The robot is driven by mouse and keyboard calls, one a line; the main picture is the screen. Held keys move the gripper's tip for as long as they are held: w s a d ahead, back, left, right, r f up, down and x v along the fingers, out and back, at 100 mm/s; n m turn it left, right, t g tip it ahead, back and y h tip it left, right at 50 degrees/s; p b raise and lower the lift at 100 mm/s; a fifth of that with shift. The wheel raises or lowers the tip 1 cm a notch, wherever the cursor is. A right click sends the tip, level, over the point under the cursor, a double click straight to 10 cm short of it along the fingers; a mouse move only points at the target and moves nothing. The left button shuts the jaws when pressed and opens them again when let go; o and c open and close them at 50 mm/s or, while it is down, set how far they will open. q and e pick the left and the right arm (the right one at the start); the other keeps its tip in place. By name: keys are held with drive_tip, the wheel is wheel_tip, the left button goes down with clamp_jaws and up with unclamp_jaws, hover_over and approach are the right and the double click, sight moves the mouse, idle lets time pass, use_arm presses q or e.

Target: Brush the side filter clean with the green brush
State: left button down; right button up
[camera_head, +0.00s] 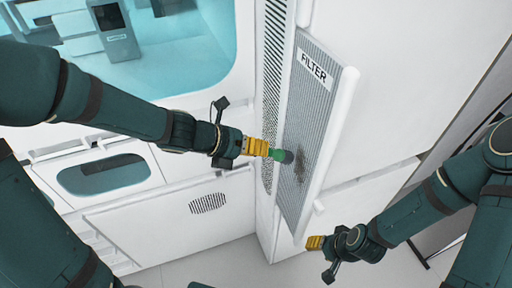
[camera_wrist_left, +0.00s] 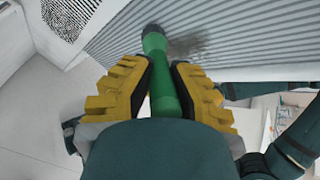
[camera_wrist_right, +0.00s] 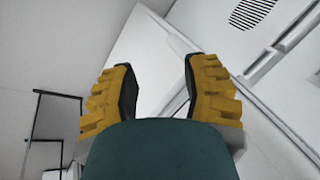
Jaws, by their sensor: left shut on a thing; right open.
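The side filter (camera_head: 315,120) is a grey ribbed panel with a FILTER label on the side of the white machine. A dark dirt smudge (camera_head: 305,165) marks its lower middle. My left gripper (camera_head: 268,150) is shut on the green brush (camera_head: 278,154). The brush's dark head (camera_head: 288,157) is at the filter by the smudge's left edge; I cannot tell if it touches. In the left wrist view the brush (camera_wrist_left: 160,75) points at the ribbed filter (camera_wrist_left: 250,40) with the smudge (camera_wrist_left: 187,46) beside its tip. My right gripper (camera_head: 314,242) is open and empty below the filter; its fingers (camera_wrist_right: 160,90) stand apart.
The white machine has a teal window (camera_head: 180,50) at upper left and a drawer front (camera_head: 150,215) with an oval vent (camera_head: 207,203) below. A white frame edge (camera_head: 335,135) runs along the filter's right side. Pale floor (camera_head: 235,262) is clear below.

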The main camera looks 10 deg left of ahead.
use_arm(q)
drive_tip(key=shift+f, duration=0.1)
wheel_tip(320, 180, down, 3)
drive_tip(key=b, duration=0.3)
drive_tip(key=shift+f, duration=0.2)
idle(0.4)
drive_tip(key=shift+r, duration=0.1)
drive_tip(key=shift+r+p, duration=0.95)
drive_tip(key=shift+p, duration=0.05)
drive_tip(key=shift+r, duration=0.1)
drive_tip(key=shift+d+r+p, duration=0.1)
drive_tip(key=shift+r+p, duration=0.7)
drive_tip(key=shift+p, duration=0.15)
drive_tip(key=shift+f, duration=0.15)
